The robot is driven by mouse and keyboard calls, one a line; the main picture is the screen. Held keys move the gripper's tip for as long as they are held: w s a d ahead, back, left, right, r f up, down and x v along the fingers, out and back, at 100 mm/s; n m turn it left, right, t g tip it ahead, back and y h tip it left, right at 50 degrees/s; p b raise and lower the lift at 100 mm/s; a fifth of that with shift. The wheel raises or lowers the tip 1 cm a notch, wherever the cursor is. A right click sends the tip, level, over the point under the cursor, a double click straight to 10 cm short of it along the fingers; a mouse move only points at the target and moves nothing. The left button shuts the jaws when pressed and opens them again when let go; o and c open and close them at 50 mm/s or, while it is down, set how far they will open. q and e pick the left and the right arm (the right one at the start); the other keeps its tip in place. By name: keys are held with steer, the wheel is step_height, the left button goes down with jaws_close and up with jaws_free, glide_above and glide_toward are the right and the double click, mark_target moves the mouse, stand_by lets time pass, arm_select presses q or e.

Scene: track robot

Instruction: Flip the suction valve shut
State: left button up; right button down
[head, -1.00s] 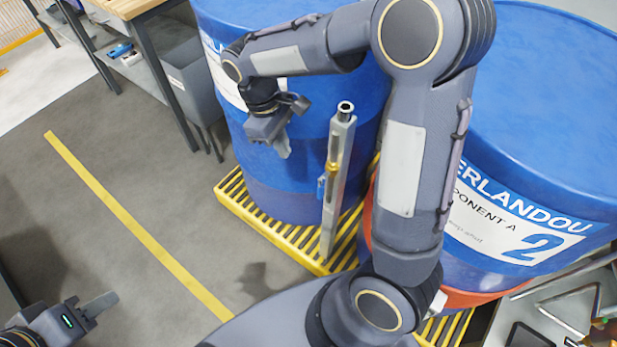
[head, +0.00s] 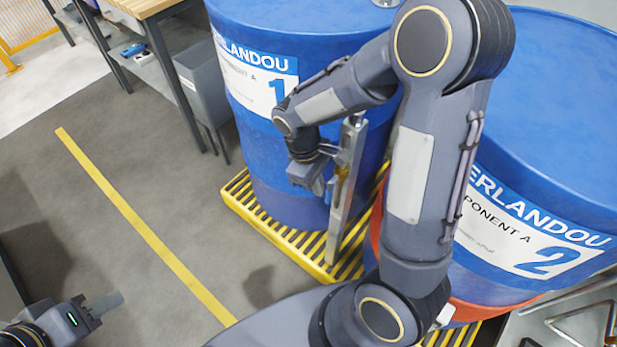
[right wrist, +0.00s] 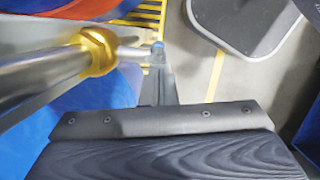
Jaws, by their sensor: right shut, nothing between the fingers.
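The suction valve shows in the right wrist view as a brass fitting (right wrist: 98,52) on a metal pipe (right wrist: 40,82). A short steel lever (right wrist: 134,52) with a blue tip (right wrist: 158,47) sticks out from it to the right. In the head view the brass part (head: 341,182) sits on a grey upright post (head: 350,165) in front of drum 1. My right gripper (head: 326,194) is shut and empty, close beside the brass part. In the wrist view its dark fingers (right wrist: 165,88) are near the lever tip; contact cannot be told. My left gripper (head: 105,304) is at the lower left, far from the valve.
Blue drum 1 (head: 265,130) stands behind the post, and blue drum 2 (head: 550,130) stands at the right. A yellow slatted platform (head: 290,240) lies under them. A workbench (head: 150,8) with a grey bin (head: 203,88) is at upper left. The floor left of the platform is clear.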

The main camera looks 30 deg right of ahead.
stand_by(0.5)
steer(key=shift+s+d+g+p, duration=0.1)
steer(key=shift+s+g+p, duration=0.05)
steer(key=shift+g+p, duration=0.2)
